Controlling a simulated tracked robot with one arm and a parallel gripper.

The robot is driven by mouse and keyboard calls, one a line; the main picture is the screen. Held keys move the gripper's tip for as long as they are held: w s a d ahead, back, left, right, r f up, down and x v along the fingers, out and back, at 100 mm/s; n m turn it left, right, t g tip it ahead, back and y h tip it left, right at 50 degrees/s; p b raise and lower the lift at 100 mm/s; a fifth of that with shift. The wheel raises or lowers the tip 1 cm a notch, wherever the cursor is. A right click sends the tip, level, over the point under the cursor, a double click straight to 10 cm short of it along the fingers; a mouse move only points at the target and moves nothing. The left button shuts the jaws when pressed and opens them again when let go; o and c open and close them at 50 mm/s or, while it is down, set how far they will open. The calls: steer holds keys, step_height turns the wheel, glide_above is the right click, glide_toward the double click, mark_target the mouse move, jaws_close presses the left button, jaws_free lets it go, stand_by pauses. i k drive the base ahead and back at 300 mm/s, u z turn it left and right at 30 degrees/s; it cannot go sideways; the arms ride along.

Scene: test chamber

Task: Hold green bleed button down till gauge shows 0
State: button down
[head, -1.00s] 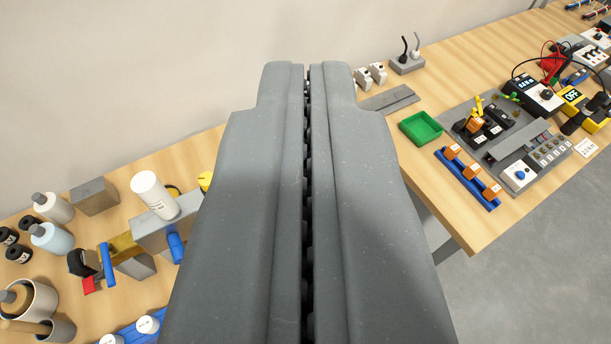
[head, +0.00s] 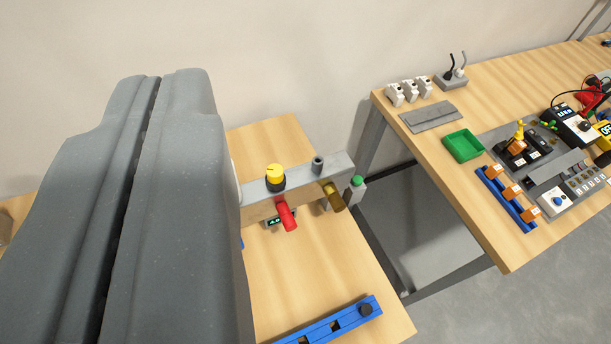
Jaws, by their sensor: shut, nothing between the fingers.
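The green bleed button (head: 357,181) sits on a small grey block at the right end of a grey manifold (head: 335,170), near the right edge of the left table. The gauge (head: 274,221) is a small dark display low on the manifold, partly hidden behind a red lever; its reading is too small to tell for sure. My gripper (head: 174,75) fills the left of the head view. It is shut and empty, to the left of the button and apart from it. It hides the left end of the manifold.
The manifold carries a yellow knob (head: 275,174), a red lever (head: 286,213) and a brass fitting (head: 333,196). A blue rail (head: 335,322) lies in front. A gap separates this table from the right table, which holds a green tray (head: 463,146) and several devices.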

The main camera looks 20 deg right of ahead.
mark_target(357, 181)
steer(key=u, duration=1.65)
steer(key=k, duration=1.1)
steer(key=z, duration=0.75)
steer(key=i, duration=1)
steer(key=u, duration=0.05)
